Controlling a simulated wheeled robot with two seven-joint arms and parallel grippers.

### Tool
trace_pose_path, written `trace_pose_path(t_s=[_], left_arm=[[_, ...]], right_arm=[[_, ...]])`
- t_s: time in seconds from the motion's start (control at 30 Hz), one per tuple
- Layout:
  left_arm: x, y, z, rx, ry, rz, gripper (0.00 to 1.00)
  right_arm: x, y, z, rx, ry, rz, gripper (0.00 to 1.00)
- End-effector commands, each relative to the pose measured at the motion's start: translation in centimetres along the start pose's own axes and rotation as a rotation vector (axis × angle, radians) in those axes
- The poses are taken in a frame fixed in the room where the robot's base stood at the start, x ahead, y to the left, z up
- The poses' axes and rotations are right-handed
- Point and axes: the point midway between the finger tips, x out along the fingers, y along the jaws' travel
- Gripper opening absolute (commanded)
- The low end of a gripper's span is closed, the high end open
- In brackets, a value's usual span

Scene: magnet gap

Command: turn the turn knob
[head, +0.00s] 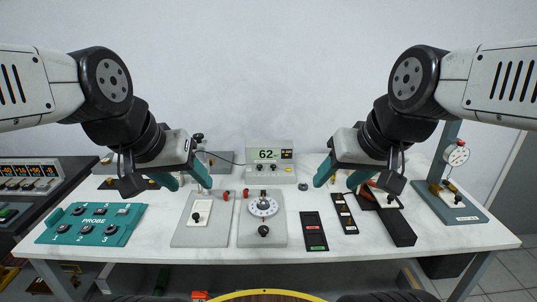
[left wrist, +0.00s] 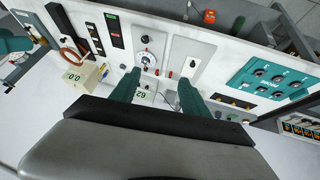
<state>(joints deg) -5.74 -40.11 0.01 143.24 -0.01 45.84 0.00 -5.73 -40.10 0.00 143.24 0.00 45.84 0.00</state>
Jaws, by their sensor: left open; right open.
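A round white dial (head: 263,207) with marks around its rim sits on a grey plate (head: 246,238) in the middle of the table. A black knob (head: 263,231) stands on the same plate, just in front of the dial. I cannot tell which of these is the turn knob. The dial also shows in the left wrist view (left wrist: 147,58), beyond the fingertips. My left gripper (head: 188,180) is open and empty, raised behind and left of the dial; its fingers (left wrist: 157,90) show in the left wrist view. My right gripper (head: 341,178) is open and empty, raised behind and right of it.
A grey plate with a white slide panel (head: 200,212) lies left of the dial. A teal PROBE panel (head: 92,223) is further left. A display reading 62 (head: 267,155) stands behind. Dark strips (head: 314,232) lie right, and a gauge stand (head: 456,154) is far right.

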Motion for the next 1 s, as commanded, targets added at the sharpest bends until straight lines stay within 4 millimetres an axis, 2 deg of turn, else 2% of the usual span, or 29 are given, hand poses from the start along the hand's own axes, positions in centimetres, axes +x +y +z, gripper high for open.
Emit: trace_pose_path(t_s=[0.17, 0.27, 0.37, 0.5, 0.7, 0.87, 1.0], left_arm=[[0.7, 0.2, -0.7, 0.05, -0.035, 0.003, 0.54], [2.2, 0.6, -2.0, 0.153, -0.097, 0.008, 0.54], [4.5, 1.4, -3.6, 0.3, -0.184, 0.013, 0.54], [8.6, 2.8, -5.5, 0.527, -0.305, 0.018, 0.54], [15.6, 5.4, -7.0, 0.86, -0.477, 0.022, 0.54], [21.8, 8.0, -6.9, 1.136, -0.615, 0.02, 0.54], [27.0, 10.0, -6.0, 1.365, -0.729, 0.015, 0.54]], right_arm=[[0.0, 0.0, 0.0, 0.0, 0.0, 0.0, 0.54], [0.0, 0.0, 0.0, 0.0, 0.0, 0.0, 0.54], [0.0, 0.0, 0.0, 0.0, 0.0, 0.0, 0.54], [0.0, 0.0, 0.0, 0.0, 0.0, 0.0, 0.54], [0.0, 0.0, 0.0, 0.0, 0.0, 0.0, 0.54], [0.0, 0.0, 0.0, 0.0, 0.0, 0.0, 0.54], [0.0, 0.0, 0.0, 0.0, 0.0, 0.0, 0.54]])
